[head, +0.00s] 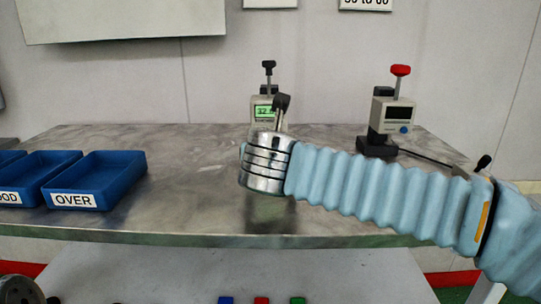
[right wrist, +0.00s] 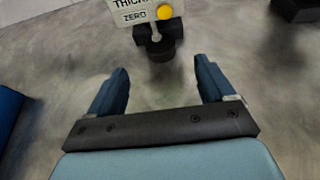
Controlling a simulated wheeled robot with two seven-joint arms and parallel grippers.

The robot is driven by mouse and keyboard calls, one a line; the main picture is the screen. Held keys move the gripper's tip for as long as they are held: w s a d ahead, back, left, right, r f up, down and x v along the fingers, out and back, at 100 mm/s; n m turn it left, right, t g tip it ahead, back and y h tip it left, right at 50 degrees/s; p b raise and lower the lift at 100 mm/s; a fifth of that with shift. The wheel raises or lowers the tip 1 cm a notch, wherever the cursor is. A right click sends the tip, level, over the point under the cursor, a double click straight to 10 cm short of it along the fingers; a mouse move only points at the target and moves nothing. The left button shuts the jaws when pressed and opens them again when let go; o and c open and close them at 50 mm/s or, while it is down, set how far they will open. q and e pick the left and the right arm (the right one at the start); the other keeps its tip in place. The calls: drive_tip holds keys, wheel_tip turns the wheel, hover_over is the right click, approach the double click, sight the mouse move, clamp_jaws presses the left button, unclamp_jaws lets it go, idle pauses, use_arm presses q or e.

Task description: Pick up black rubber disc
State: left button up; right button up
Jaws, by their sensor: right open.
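My right gripper (right wrist: 162,78) is open and empty, its two dark blue fingers spread low over the grey table. Ahead of it in the right wrist view is the thickness gauge (right wrist: 138,15), with a "ZERO" label and a yellow button. Under the gauge's probe is a black round piece (right wrist: 161,51); I cannot tell whether it is the rubber disc on the stand or only the stand. It lies beyond the fingertips, not between them. In the head view my right wrist hides the gripper and the gauge's lower part; the gauge's green display (head: 264,111) shows above. My left gripper is out of view.
A second tester (head: 391,113) with a red knob stands to the right, behind my right arm. A blue bin marked "OVER" (head: 73,201) and another blue bin (head: 22,199) stand at the left of the metal table (head: 195,222). Bare table lies between bins and wrist.

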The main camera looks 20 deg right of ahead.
drive_tip(key=x, duration=0.8)
drive_tip(key=shift+w+f, duration=0.25)
drive_tip(key=shift+w, duration=0.05)
drive_tip(key=c, duration=1.1)
